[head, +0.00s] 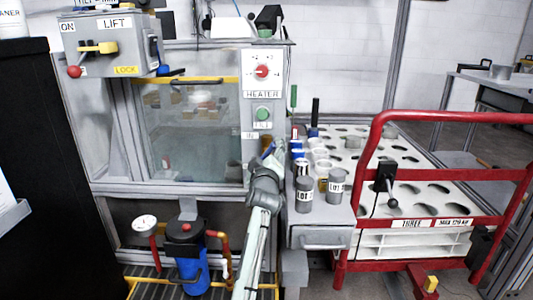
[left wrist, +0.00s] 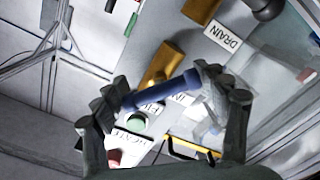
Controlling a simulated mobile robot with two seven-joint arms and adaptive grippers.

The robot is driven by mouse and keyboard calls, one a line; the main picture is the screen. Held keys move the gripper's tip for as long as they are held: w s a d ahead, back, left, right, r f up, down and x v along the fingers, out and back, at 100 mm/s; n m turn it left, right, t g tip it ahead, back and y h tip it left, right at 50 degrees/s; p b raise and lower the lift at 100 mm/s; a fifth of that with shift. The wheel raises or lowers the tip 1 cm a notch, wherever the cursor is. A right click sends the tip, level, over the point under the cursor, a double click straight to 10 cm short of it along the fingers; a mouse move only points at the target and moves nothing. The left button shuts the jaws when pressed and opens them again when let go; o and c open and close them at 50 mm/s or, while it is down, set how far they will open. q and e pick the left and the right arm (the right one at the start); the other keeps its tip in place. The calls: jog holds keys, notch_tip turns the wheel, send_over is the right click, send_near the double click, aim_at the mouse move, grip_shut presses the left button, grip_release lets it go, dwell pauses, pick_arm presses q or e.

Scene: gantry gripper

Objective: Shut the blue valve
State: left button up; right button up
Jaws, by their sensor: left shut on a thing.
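The blue valve handle (left wrist: 160,91) is a bar lying across a brass valve body (left wrist: 163,62) in the left wrist view. My left gripper (left wrist: 166,96) has one finger at each end of the bar and is shut on it. In the head view, my left gripper (head: 267,165) is at the right post of the glass-fronted cabinet, and only a small piece of the blue handle (head: 268,149) shows beside it. The gripper hides most of the valve there. My right gripper is not in view.
A second brass fitting (left wrist: 200,10) is near the DRAIN label (left wrist: 222,37). A green button (head: 263,114) and the red HEATER knob (head: 262,72) are above my gripper. Labelled grey cups (head: 336,186) and a red-railed cart (head: 450,115) stand close on the right.

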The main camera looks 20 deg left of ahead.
pick_arm(q)
jog(key=shift+r, duration=0.1)
jog(key=m, duration=0.3)
jog(key=shift+c, duration=0.2)
jog(key=m+p, duration=0.1)
jog(key=m, duration=0.1)
jog(key=shift+m, duration=2.7)
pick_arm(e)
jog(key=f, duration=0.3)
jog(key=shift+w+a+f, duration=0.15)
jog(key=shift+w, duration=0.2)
pick_arm(q)
jog(key=shift+p, duration=0.3)
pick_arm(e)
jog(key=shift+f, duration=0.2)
pick_arm(q)
jog(key=o, duration=1)
jog(key=shift+c, duration=0.2)
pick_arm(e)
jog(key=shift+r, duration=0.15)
